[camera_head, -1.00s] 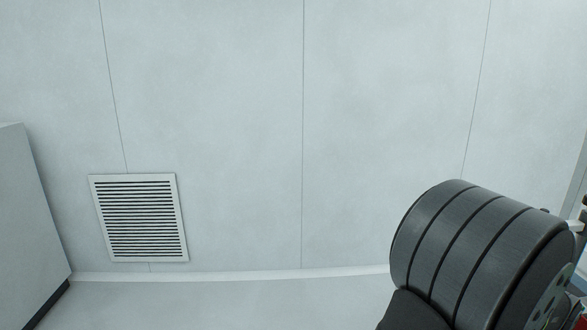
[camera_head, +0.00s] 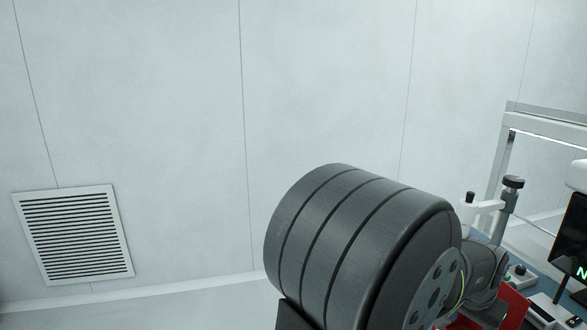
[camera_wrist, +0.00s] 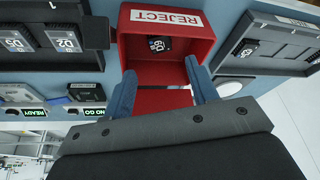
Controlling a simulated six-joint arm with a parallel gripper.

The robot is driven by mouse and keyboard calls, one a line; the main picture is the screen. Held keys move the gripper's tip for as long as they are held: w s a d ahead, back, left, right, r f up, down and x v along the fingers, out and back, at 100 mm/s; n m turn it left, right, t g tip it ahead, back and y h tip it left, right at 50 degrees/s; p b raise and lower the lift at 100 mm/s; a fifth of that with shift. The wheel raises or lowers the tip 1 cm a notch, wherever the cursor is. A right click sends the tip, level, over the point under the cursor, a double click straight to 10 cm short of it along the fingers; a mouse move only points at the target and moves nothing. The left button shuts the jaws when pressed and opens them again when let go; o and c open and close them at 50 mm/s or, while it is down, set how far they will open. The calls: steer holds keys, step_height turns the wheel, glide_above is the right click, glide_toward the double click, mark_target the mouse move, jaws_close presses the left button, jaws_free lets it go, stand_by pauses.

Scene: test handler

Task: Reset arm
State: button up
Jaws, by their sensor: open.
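In the wrist view, my gripper (camera_wrist: 160,68) is open, with its two blue fingers apart and nothing between them. The fingertips are at the near side of a red bin (camera_wrist: 212,35) with an upside-down REJECT label. A small dark chip (camera_wrist: 158,45) lies inside this bin, apart from the fingers. I cannot tell the gripper's height above the bin. My gripper is not visible in the head view, where a large dark joint of my arm fills the lower middle.
In the wrist view, a dark tray (camera_wrist: 95,32) with chips stands left, another tray (camera_wrist: 285,68) right. Below the left tray are READY and NO GO displays. The head view shows a wall vent (camera_head: 72,235), a metal frame (camera_head: 548,122) and a monitor (camera_head: 571,240) at right.

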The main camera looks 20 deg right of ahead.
steer(key=x, duration=0.8)
step_height(320, 180, up, 5)
steer(key=shift+s+d+f, duration=0.1)
steer(key=shift+s, duration=0.05)
steer(key=s+a+r, duration=0.1)
steer(key=s+r, duration=0.6)
steer(key=s, duration=0.5)
steer(key=s+d+f+m, duration=0.1)
steer(key=d, duration=0.5)
steer(key=s+d+f+m+g, duration=0.1)
steer(key=d+f, duration=0.1)
steer(key=d, duration=0.4)
steer(key=s+d+f+m, duration=0.2)
steer(key=d, duration=0.4)
steer(key=shift+s+d+f+g, duration=0.1)
steer(key=shift+d+f+g, duration=0.1)
steer(key=shift+d+g, duration=0.15)
steer(key=shift+s+d+f, duration=0.1)
steer(key=shift+d+f, duration=0.1)
steer(key=shift+d, duration=0.1)
steer(key=shift+f, duration=0.55)
